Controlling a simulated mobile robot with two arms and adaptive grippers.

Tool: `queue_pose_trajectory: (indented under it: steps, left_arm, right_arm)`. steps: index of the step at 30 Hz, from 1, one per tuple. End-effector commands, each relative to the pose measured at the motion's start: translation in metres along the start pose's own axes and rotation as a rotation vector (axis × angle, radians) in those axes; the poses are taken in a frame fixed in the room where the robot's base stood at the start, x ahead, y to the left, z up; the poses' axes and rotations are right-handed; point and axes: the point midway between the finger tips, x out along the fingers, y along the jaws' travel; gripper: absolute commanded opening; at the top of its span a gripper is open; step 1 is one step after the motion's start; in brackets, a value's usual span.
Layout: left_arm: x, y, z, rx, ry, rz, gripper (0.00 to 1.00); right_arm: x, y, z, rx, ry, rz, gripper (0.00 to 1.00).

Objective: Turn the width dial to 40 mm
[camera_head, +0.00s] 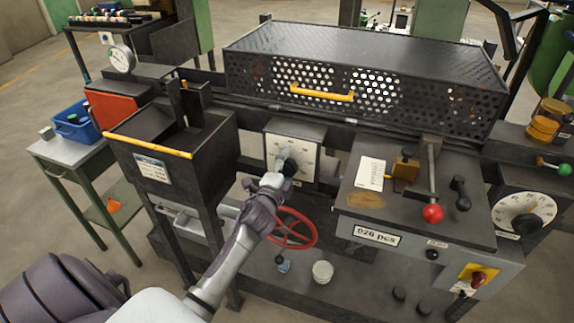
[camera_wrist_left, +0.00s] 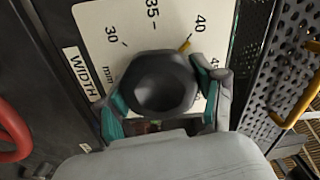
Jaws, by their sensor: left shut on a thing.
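The width dial is a white scale plate (camera_wrist_left: 130,25) marked WIDTH and mm, with a dark round knob (camera_wrist_left: 158,83) in its middle. The numbers 30, 35 and 40 show, and a 45 is partly hidden by a finger. The knob's yellow pointer (camera_wrist_left: 185,46) points up and right, close to the 40 mark. In the head view the dial plate (camera_head: 305,156) is on the machine's front, its scale too small to read. My left gripper (camera_head: 287,166) is shut on the knob, with teal-padded fingers on either side of it. My right gripper is not in view.
A red handwheel (camera_head: 311,238) is below the dial, close to my left arm. A dark bin with a yellow edge (camera_head: 150,146) stands left of it. A perforated guard (camera_head: 420,102) with a yellow handle is above. A control panel (camera_head: 402,214) with a red-knobbed lever is to the right.

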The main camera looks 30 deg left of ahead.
Motion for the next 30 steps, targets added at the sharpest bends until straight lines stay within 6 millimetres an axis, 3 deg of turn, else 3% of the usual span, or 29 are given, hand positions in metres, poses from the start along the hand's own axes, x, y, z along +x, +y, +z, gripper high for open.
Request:
queue_pose_trajectory:
  steps: [18, 19, 21, 24, 30]
  left_arm:
    - [0.0000, 0.0003, 0.0010, -0.044, -0.002, 0.001, 0.33]
    - [0.0000, 0.0003, 0.0011, -0.044, -0.002, 0.001, 0.70]
    - [0.0000, 0.0003, 0.0010, -0.044, -0.002, 0.001, 0.81]
    - [0.0000, 0.0003, 0.0008, -0.043, -0.001, 0.001, 0.94]
    - [-0.0001, 0.0003, 0.0005, -0.043, -0.001, 0.001, 0.94]
  right_arm:
    - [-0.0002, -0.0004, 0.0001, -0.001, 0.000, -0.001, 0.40]
    - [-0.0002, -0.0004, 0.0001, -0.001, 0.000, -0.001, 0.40]
    - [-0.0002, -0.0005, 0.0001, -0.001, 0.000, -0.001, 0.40]
    - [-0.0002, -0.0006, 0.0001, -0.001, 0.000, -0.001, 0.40]
    - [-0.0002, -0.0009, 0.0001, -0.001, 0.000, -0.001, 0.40]
